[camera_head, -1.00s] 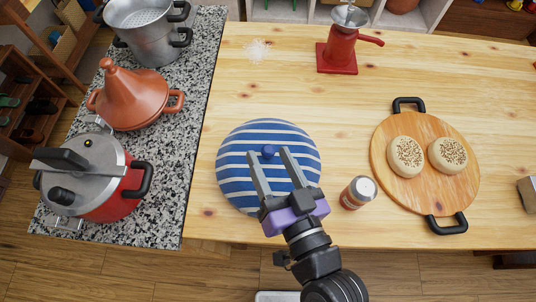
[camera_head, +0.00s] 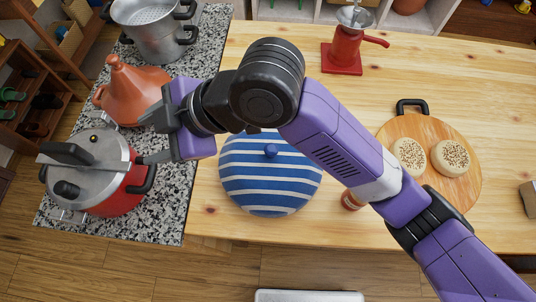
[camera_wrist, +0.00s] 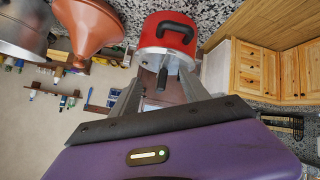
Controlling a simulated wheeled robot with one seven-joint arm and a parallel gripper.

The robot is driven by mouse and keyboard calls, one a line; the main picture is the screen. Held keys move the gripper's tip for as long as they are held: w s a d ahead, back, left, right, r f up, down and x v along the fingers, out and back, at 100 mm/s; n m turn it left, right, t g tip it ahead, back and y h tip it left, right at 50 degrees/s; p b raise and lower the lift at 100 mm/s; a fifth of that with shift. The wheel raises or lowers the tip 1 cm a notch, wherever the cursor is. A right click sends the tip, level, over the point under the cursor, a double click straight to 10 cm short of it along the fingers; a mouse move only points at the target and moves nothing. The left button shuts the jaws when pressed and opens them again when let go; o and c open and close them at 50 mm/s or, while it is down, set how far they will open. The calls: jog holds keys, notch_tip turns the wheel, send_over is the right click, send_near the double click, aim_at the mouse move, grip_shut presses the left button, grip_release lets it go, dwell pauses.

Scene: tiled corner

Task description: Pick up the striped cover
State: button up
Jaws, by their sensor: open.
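The striped cover (camera_head: 262,185) is a round blue dome with white stripes and a small blue knob (camera_head: 271,150) on top. It rests on the wooden table, its upper edge partly hidden by my arm. My gripper (camera_head: 148,138) is open and empty, away to the left of the cover, over the granite counter. Its fingers point left toward the red pressure cooker. The wrist view shows my gripper (camera_wrist: 158,92) with its fingers apart and the red cooker (camera_wrist: 168,30) beyond them. The cover does not show in the wrist view.
The red pressure cooker (camera_head: 118,190) and a terracotta tagine (camera_head: 128,88) stand on the granite counter near my gripper. A steel pot (camera_head: 150,42) is behind. A spice jar (camera_head: 350,200), a round board (camera_head: 420,190) with two buns and a red grinder (camera_head: 343,50) are on the table.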

jog(key=w+d+f+n+h, duration=0.2)
jog(key=d+f+n+h, duration=0.15)
jog(key=d+h, duration=0.4)
jog(key=h, duration=0.3)
send_over(271, 148)
jog(key=shift+w+d+f+n, duration=0.15)
jog(key=shift+f+n, duration=0.2)
jog(key=shift+f, duration=0.3)
jog(key=shift+f+p, duration=1.1)
jog(key=shift+f, duration=2.65)
grip_shut()
